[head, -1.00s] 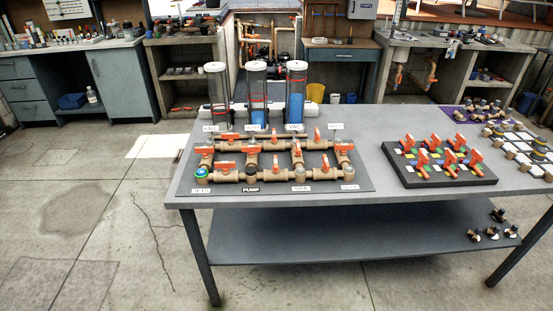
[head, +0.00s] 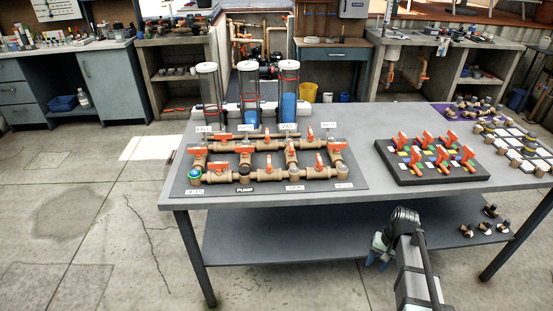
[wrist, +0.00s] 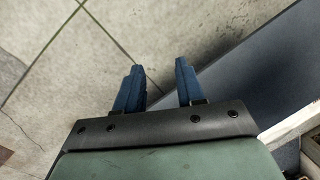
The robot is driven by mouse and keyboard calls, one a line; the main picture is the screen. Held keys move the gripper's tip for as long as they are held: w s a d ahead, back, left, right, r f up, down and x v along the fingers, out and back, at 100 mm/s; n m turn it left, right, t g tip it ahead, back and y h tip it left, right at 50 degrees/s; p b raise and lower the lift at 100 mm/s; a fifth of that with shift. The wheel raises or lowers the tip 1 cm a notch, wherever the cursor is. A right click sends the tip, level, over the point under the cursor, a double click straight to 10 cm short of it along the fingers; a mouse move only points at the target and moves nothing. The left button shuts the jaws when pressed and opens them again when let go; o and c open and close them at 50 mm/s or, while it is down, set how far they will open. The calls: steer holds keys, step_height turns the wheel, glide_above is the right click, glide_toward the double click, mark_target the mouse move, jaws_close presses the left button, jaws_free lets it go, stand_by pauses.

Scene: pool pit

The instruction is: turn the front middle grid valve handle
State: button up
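The grid is a dark board (head: 385,168) on the right half of the table. It carries two rows of valves with orange handles. The front middle grid valve handle (head: 441,156) stands up tilted in the front row, between its left and right neighbours. My gripper (head: 377,250) is low in front of the table, below the board and well away from it. In the wrist view my gripper (wrist: 160,84) has its two blue fingers apart with nothing between them, over the floor beside the lower shelf. The valve is not in the wrist view.
A pipe panel (head: 355,183) with orange-handled valves and clear cylinders (head: 289,95) stands left on the table. Several parts lie on a purple mat (head: 455,113) and a white-squared board (head: 512,146) at the right. The table's front edge (head: 400,198) and lower shelf (head: 290,240) are near my arm.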

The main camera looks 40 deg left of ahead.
steer(key=w+a+r+n, duration=0.1)
steer(key=w+a+r, duration=0.1)
steer(key=a+r, duration=0.95)
step_height(320, 180, up, 27)
steer(key=n+t+h, duration=0.1)
steer(key=n+t, duration=0.1)
steer(key=n, duration=0.2)
glide_above(269, 161)
step_height(269, 161, down, 13)
steer(key=shift+f, duration=0.15)
steer(key=shift+w, duration=0.1)
jaws_close()
